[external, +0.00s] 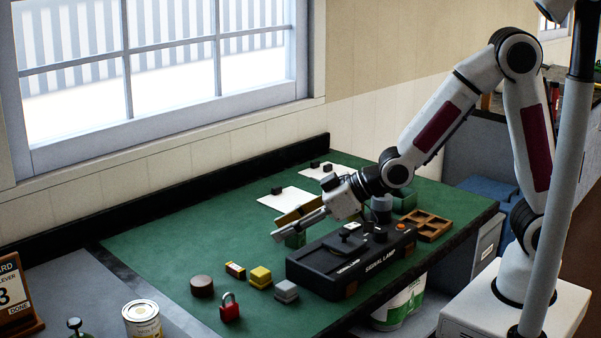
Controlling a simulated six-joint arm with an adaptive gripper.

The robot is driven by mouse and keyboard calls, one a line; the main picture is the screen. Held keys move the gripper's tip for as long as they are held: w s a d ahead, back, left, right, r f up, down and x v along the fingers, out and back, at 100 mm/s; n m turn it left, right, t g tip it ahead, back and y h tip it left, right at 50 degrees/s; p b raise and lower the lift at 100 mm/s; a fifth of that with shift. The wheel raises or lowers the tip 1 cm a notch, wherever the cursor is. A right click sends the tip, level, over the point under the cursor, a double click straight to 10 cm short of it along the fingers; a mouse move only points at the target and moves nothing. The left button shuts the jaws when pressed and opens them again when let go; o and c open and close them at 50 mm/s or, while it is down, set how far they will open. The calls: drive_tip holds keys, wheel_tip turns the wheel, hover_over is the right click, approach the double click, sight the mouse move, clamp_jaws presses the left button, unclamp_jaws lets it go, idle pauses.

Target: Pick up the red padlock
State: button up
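The red padlock (230,308) stands on the green bench top near its front left edge, with its grey shackle upward. My gripper (276,228) is in the air over the middle of the bench, up and to the right of the padlock and well apart from it. Its two long fingers point left and look spread, with a gap between them. I see nothing held between them. The padlock is fully in view.
A brown round puck (202,286), a yellow block (260,278) and a grey block (286,292) stand near the padlock. A black signal lamp case (325,272) lies to the right. A wooden tray (430,228) is farther right. The green surface left of centre is clear.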

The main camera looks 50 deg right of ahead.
sight(231, 294)
drive_tip(key=s+a+f+y, duration=0.1)
drive_tip(key=a+f, duration=0.1)
drive_tip(key=a, duration=0.2)
drive_tip(key=s+a+f+n+y, duration=0.1)
drive_tip(key=s+a, duration=0.1)
drive_tip(key=a, duration=0.2)
drive_tip(key=s+a+f+n+y, duration=0.1)
drive_tip(key=a+f, duration=0.1)
drive_tip(key=a, duration=0.2)
drive_tip(key=shift+s+a+f+g, duration=0.25)
drive_tip(key=shift+a+f+g, duration=0.05)
drive_tip(key=shift+a, duration=0.1)
drive_tip(key=shift+s+a+f+n, duration=0.15)
drive_tip(key=shift+s+a+n, duration=0.15)
drive_tip(key=shift+a, duration=0.15)
drive_tip(key=shift+x, duration=1.25)
drive_tip(key=shift+w, duration=0.1)
drive_tip(key=shift+s+x, duration=0.25)
drive_tip(key=shift+x, duration=2.3)
drive_tip(key=shift+a, duration=0.2)
clamp_jaws()
